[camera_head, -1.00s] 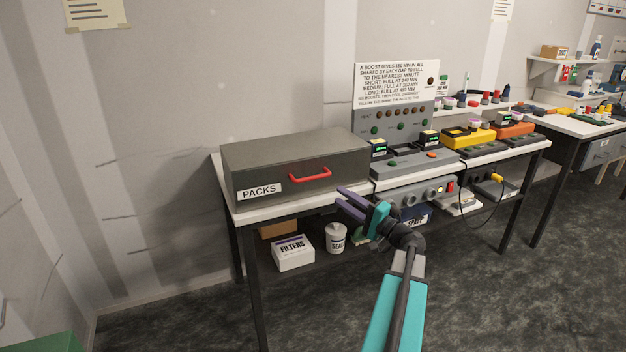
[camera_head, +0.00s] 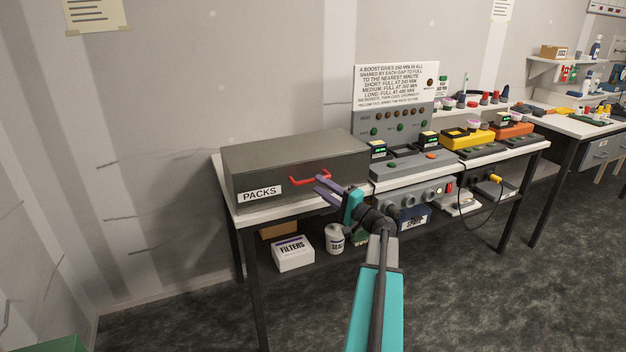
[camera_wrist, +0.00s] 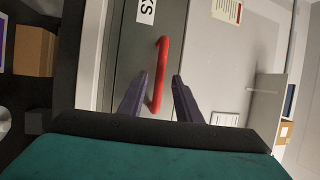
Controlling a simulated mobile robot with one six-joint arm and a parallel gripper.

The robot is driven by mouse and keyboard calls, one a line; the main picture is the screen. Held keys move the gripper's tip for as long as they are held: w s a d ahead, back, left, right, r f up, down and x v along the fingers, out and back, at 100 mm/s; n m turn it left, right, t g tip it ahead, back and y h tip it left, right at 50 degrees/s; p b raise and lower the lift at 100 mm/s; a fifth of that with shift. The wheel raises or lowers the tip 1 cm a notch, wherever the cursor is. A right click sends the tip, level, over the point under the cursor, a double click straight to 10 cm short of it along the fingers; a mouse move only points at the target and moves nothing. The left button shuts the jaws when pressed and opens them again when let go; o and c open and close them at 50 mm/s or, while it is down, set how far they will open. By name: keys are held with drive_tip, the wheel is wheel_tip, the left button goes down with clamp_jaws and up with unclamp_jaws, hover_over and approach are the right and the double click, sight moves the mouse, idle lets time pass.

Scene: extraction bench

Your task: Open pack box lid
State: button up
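The pack box (camera_head: 290,165) is a dark grey box labelled PACKS, with its lid shut, at the left end of the bench. Its red handle (camera_head: 310,178) is on the front face. My gripper (camera_head: 322,190) is just in front of the handle, its purple fingers pointing at it. In the wrist view the red handle (camera_wrist: 159,75) shows beyond and between the spread fingers of my gripper (camera_wrist: 160,85), nearer the left finger. The gripper is open and empty. I cannot tell whether a finger touches the handle.
The white bench top (camera_head: 290,209) holds a grey control console (camera_head: 410,165) right of the box, then yellow (camera_head: 468,138) and orange units. A FILTERS box (camera_head: 292,254) and a white tub (camera_head: 335,238) sit on the lower shelf. The floor in front is clear.

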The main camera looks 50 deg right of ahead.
sight(313, 180)
drive_tip(key=shift+w+r+p, duration=0.2)
drive_tip(key=shift+w+r, duration=0.05)
drive_tip(key=shift+w, duration=0.9)
drive_tip(key=shift+w+r+p, duration=0.2)
drive_tip(key=shift+w, duration=0.95)
clamp_jaws()
